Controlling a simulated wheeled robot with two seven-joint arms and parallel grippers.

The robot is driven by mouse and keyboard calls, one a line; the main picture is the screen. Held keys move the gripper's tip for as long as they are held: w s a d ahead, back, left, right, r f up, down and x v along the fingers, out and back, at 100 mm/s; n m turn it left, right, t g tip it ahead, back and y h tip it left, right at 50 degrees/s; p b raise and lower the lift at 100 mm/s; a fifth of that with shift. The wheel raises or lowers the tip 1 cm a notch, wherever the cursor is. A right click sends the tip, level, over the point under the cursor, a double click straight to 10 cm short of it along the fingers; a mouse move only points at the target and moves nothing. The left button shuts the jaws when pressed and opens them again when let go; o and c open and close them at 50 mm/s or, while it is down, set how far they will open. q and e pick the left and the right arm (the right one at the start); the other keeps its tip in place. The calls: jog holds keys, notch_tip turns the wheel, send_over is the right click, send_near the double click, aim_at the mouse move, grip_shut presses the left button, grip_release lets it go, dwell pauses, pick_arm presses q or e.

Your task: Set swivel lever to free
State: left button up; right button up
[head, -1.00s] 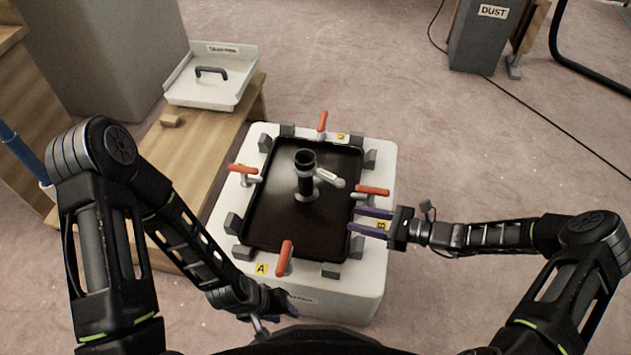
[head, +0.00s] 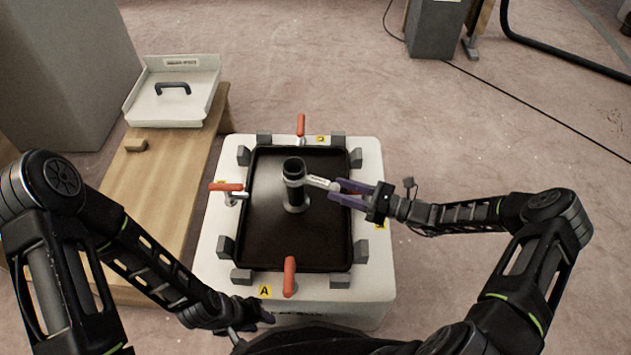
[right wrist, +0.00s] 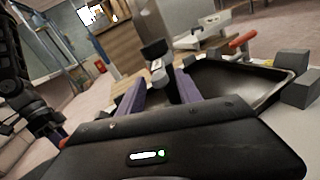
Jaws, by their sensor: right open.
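The swivel lever (head: 320,183) is a short pale arm with a label. It sticks out to the right from a black upright post (head: 294,190) in the dark tray (head: 270,240). My right gripper (head: 334,189) is open, its two purple fingers at the lever's rounded outer end; I cannot tell if they touch it. In the right wrist view, the post's dark top (right wrist: 154,50) and the pale lever end (right wrist: 157,68) show between the fingers. My left gripper (head: 258,316) is low at the front edge of the white block, its jaws unclear.
The tray sits on a white block (head: 210,262) with grey stops around it. Orange-handled clamps stand at the left (head: 226,187), back (head: 300,125) and front (head: 289,275). A wooden bench (head: 165,190) at the left carries a white tray with a handle (head: 130,112).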

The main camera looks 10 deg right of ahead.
aim_at(302, 178)
jog(key=b+x, duration=0.1)
jog(key=x, duration=0.6)
jog(key=shift+a, duration=0.25)
jog(key=shift+c, duration=0.4)
grip_shut()
dwell(0.8)
